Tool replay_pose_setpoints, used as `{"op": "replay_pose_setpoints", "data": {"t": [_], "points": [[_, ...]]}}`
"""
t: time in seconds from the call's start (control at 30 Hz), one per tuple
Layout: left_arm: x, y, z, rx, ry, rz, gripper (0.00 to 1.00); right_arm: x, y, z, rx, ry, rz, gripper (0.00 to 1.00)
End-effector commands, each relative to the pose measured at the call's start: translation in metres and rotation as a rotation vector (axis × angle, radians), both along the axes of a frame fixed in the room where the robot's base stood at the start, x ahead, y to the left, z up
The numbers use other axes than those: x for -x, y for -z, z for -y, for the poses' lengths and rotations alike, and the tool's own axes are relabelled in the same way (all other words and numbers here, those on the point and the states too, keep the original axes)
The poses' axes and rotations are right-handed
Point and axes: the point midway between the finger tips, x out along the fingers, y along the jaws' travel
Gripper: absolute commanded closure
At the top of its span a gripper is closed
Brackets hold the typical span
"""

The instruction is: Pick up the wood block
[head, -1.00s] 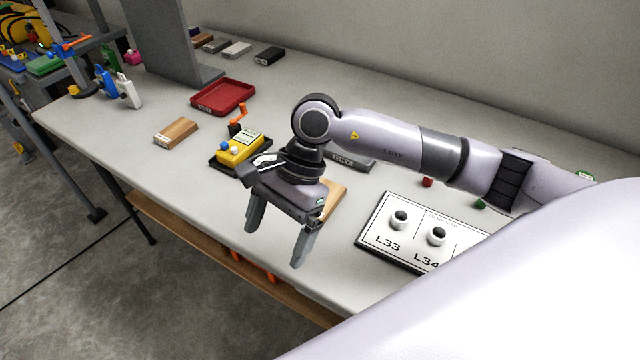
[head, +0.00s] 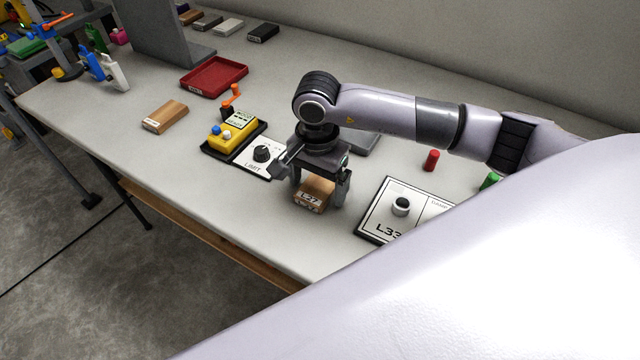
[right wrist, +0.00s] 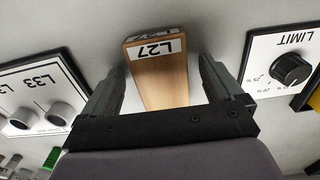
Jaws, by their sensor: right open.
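A wood block (head: 313,193) labelled L27 lies on the table in the head view, below my right gripper (head: 319,190). In the right wrist view the same wood block (right wrist: 160,77) lies between the two open fingers of my right gripper (right wrist: 160,85), with a gap on each side. Its near end is hidden behind the gripper body. Another wood block (head: 165,117) lies farther left on the table, apart from the gripper. My left gripper is not in view.
A LIMIT dial panel (head: 258,158) and a yellow device (head: 233,133) stand left of the gripper. An L33 panel (head: 390,225) lies to its right, near a red cylinder (head: 431,160). A red tray (head: 214,77) sits farther back. The table's front edge is close.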

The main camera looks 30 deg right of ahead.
Motion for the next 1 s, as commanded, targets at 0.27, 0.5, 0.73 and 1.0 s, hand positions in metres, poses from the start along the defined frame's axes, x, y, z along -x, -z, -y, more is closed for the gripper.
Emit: {"op": "replay_pose_setpoints", "data": {"t": [0.27, 0.5, 0.73, 1.0], "points": [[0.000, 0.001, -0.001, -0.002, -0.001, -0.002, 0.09, 0.000, 0.000, 0.000, 0.000, 0.000, 0.000, 0.39], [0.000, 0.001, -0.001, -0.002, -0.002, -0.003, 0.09, 0.000, 0.000, 0.000, -0.001, 0.000, 0.000, 0.68], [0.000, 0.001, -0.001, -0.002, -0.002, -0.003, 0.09, 0.000, -0.004, 0.000, -0.001, -0.001, 0.002, 0.68], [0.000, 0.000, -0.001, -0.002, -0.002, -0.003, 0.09, -0.001, -0.038, -0.001, -0.001, -0.001, 0.006, 0.68]]}}
